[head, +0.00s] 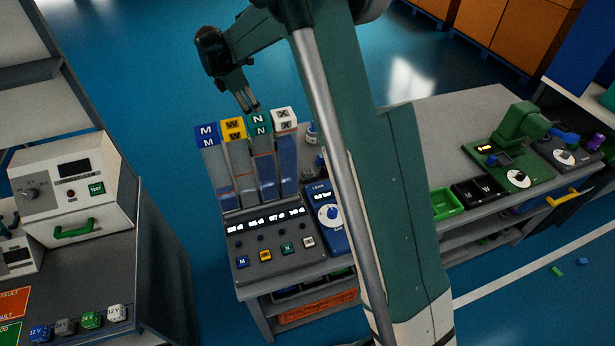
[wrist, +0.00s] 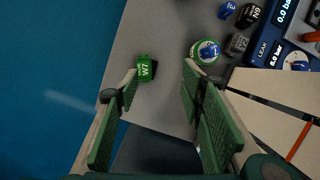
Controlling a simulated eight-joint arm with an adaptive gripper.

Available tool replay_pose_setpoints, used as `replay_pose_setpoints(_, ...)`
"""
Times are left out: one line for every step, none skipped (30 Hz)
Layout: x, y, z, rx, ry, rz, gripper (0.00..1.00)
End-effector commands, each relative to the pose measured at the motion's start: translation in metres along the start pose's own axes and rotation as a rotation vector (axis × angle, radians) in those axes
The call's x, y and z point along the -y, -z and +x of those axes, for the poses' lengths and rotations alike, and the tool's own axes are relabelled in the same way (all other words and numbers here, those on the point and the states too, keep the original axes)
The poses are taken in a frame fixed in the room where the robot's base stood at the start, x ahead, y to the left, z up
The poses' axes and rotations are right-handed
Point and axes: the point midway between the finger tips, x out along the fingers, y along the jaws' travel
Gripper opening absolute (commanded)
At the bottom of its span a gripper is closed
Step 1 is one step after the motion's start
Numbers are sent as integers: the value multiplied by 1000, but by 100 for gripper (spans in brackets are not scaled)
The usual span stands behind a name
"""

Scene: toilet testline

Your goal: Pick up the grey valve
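A small grey block-like piece with white lettering (wrist: 237,43), which may be the grey valve, lies on the grey bench top in the wrist view. A darker piece marked N9 (wrist: 248,15) lies just beyond it. My gripper (wrist: 159,72) is open and empty, with green ribbed pads. The grey piece is to the right of the fingers and outside the gap. A green piece marked W7 (wrist: 147,68) shows between the fingertips, apparently below them. In the head view my gripper (head: 248,101) hangs above and behind the lettered columns; my arm hides part of the bench.
A round green piece with a blue top (wrist: 206,50) and a blue piece (wrist: 227,9) lie near the grey one. The blue LEAK tester (head: 328,212) and tall lettered columns (head: 232,175) stand close by. Green (head: 445,203) and black (head: 478,190) trays sit farther right.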

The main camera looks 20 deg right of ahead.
Motion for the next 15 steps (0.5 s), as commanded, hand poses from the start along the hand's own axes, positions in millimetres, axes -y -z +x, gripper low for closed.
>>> replay_pose_setpoints(10, -10, 6, -22, 7, 16, 39)
replay_pose_setpoints(16, -14, 8, -38, 11, 24, 39)
replay_pose_setpoints(24, -20, 11, -60, 16, 36, 39)
replay_pose_setpoints(31, -24, 14, -79, 19, 44, 39)
replay_pose_setpoints(38, -29, 16, -98, 22, 55, 39)
replay_pose_setpoints(47, -35, 20, -123, 26, 68, 39)
replay_pose_setpoints(55, -40, 22, -143, 29, 78, 39)
replay_pose_setpoints(62, -43, 24, -164, 32, 88, 39)
replay_pose_setpoints(71, -49, 26, -190, 35, 102, 39)
replay_pose_setpoints(78, -53, 28, -209, 37, 111, 39)
replay_pose_setpoints(86, -56, 30, -230, 38, 121, 39)
replay_pose_setpoints(94, -61, 31, -255, 39, 134, 39)
replay_pose_setpoints(101, -65, 33, -275, 39, 144, 39)
replay_pose_setpoints(108, -68, 34, -295, 39, 154, 39)
replay_pose_setpoints(118, -72, 35, -321, 40, 168, 39)
